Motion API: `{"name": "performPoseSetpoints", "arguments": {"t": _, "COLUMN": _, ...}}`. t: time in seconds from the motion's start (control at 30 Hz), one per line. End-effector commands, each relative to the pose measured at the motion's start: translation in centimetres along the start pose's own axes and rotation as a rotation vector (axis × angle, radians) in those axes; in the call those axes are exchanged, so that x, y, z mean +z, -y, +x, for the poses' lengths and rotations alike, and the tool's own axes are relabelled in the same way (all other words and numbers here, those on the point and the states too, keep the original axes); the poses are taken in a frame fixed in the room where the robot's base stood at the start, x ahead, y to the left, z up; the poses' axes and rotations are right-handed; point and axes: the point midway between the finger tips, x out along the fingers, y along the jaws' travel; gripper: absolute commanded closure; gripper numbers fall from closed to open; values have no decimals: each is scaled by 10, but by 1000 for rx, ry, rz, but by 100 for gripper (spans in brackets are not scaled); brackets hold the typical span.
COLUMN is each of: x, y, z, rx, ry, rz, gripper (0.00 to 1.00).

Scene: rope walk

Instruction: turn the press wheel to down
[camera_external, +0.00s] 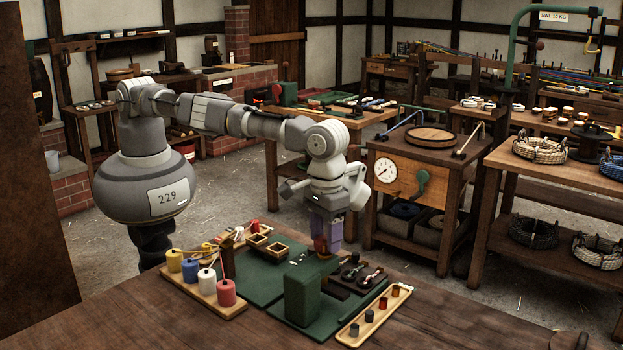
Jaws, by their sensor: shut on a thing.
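A small green press (302,295) stands on a dark green mat on the front bench. My arm reaches in from the left and my gripper (326,236) points down at the press's top. Its purple fingers are shut on a small red-orange part, which looks like the press wheel (321,246). The fingers hide much of the wheel, so I cannot tell how far it is turned.
Left of the press stands a tray of coloured spools (207,290). A wooden compartment box (267,247) lies behind it. A light wooden tray (375,315) with small cylinders lies at right. The bench front (180,325) is bare. A gauge cabinet (415,195) stands behind.

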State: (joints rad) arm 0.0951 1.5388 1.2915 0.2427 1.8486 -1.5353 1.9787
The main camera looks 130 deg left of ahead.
Motion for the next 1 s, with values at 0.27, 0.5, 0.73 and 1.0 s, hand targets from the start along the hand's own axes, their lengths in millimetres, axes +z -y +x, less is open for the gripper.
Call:
{"name": "performPoseSetpoints", "arguments": {"t": 0.27, "x": 0, "y": 0, "z": 0, "rx": 0, "ry": -1, "rz": 1, "gripper": 22}}
{"name": "performPoseSetpoints", "arguments": {"t": 0.5, "x": 0, "y": 0, "z": 0, "rx": 0, "ry": -1, "rz": 0, "gripper": 22}}
{"name": "performPoseSetpoints", "arguments": {"t": 0.73, "x": 0, "y": 0, "z": -17, "rx": 1, "ry": -1, "rz": -1, "gripper": 22}}
{"name": "performPoseSetpoints", "arguments": {"t": 1.0, "x": 0, "y": 0, "z": -66, "rx": 0, "ry": -1, "rz": 0, "gripper": 22}}
